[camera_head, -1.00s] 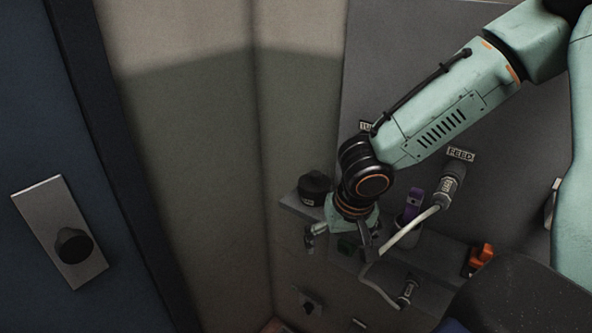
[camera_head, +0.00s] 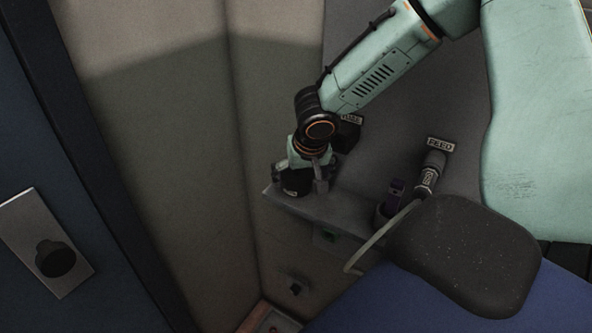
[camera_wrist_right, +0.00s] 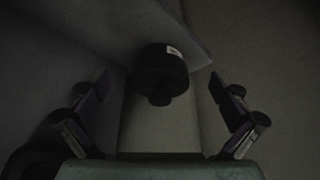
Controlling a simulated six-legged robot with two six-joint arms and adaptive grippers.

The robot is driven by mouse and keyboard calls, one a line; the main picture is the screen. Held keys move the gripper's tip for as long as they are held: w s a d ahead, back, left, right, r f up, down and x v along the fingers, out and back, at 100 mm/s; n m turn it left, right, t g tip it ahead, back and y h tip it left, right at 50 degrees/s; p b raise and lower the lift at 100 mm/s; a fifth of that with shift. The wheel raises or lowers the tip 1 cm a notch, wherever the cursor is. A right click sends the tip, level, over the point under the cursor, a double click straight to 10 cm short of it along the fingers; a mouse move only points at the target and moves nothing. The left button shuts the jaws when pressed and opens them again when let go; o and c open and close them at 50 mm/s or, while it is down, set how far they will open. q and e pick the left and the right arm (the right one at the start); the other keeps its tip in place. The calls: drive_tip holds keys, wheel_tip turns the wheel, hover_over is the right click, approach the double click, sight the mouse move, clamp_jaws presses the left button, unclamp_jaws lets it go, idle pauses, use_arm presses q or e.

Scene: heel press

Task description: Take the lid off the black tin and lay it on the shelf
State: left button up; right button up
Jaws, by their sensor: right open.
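The black tin (camera_head: 293,185) stands at the left end of the grey shelf (camera_head: 335,212), with a small pale label on its side. In the right wrist view the round black tin (camera_wrist_right: 160,62) shows with its lid on and the lid's dark knob (camera_wrist_right: 160,98) facing me. My right gripper (camera_head: 300,176) is at the tin, partly covering its top in the head view. In the right wrist view my right gripper (camera_wrist_right: 160,100) is open, its fingers spread left and right of the tin with gaps on both sides. My left gripper is not in view.
Right along the shelf stands a cup holding a purple object (camera_head: 396,190). A grey connector (camera_head: 430,172) with a pale cable hangs under the FEED label (camera_head: 440,144). A black box (camera_head: 347,136) is on the wall behind my gripper. A blue door (camera_head: 40,150) is far left.

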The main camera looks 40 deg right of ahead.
sight(299, 178)
drive_tip(key=shift+w+d+r+p, duration=0.15)
drive_tip(key=shift+w+d+p, duration=0.2)
drive_tip(key=shift+w+d, duration=0.15)
drive_tip(key=shift+w+d+r+p, duration=0.15)
drive_tip(key=shift+w+p, duration=0.15)
drive_tip(key=shift+w, duration=0.2)
drive_tip(key=shift+w+d+r+p, duration=0.15)
drive_tip(key=shift+w+p, duration=0.15)
drive_tip(key=shift+w, duration=0.15)
drive_tip(key=shift+w+d+f, duration=0.1)
drive_tip(key=shift+w+f, duration=0.5)
drive_tip(key=shift+w, duration=0.05)
drive_tip(key=shift+w+d+f, duration=0.2)
drive_tip(key=shift+d+f, duration=0.05)
drive_tip(key=shift+f, duration=0.15)
drive_tip(key=shift+s+r, duration=0.1)
drive_tip(key=shift+s, duration=0.15)
drive_tip(key=shift+s+a+r, duration=0.1)
drive_tip(key=shift+a+r, duration=0.05)
drive_tip(key=shift+a, duration=0.05)
drive_tip(key=c, duration=0.3)
drive_tip(key=shift+w, duration=0.25)
drive_tip(key=c, duration=0.3)
drive_tip(key=shift+d+f, duration=0.1)
drive_tip(key=shift+f, duration=0.1)
drive_tip(key=shift+c, duration=0.8)
drive_tip(key=shift+s+d, duration=0.1)
drive_tip(key=shift+c, duration=0.4)
